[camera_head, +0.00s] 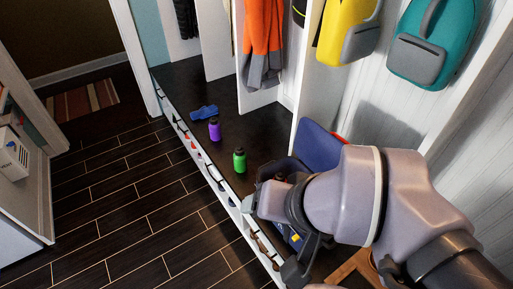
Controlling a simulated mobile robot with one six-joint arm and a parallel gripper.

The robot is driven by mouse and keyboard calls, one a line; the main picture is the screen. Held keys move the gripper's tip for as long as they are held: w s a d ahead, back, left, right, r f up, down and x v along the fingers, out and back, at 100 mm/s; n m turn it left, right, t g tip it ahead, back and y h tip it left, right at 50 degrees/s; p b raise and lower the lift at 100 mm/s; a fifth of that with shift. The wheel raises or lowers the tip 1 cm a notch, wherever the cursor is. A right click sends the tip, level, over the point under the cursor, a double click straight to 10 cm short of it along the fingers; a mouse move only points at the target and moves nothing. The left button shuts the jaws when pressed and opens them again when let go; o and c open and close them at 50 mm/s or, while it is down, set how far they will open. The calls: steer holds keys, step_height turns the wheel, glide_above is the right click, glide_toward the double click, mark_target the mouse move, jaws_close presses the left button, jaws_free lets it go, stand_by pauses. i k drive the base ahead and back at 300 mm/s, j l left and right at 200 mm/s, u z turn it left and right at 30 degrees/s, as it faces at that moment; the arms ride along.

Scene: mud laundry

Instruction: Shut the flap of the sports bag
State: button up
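The sports bag (296,238) is dark blue with a small yellow patch. It sits on the dark bench at the lower middle of the head view, largely hidden behind my arm and gripper. Its blue flap (316,146) stands raised at the back of the bag, with a red edge just behind it. My gripper (272,238) is over the front side of the bag, in front of and below the flap. Its two grey fingers are spread apart and it seems empty. Whether a finger touches the bag cannot be told.
A green bottle (239,160), a purple bottle (214,129) and a blue item (204,113) stand or lie on the bench (222,92) left of the bag. Yellow (345,30) and teal (432,42) backpacks hang above. The tiled floor (130,190) is clear.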

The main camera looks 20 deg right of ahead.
mark_target(320, 149)
steer(key=z, duration=0.75)
steer(key=i+j+z, duration=0.2)
steer(key=i+j, duration=0.2)
steer(key=j, duration=0.25)
steer(key=i+j+z, duration=0.1)
steer(key=i+j, duration=0.25)
steer(key=j, duration=0.3)
steer(key=z, duration=0.05)
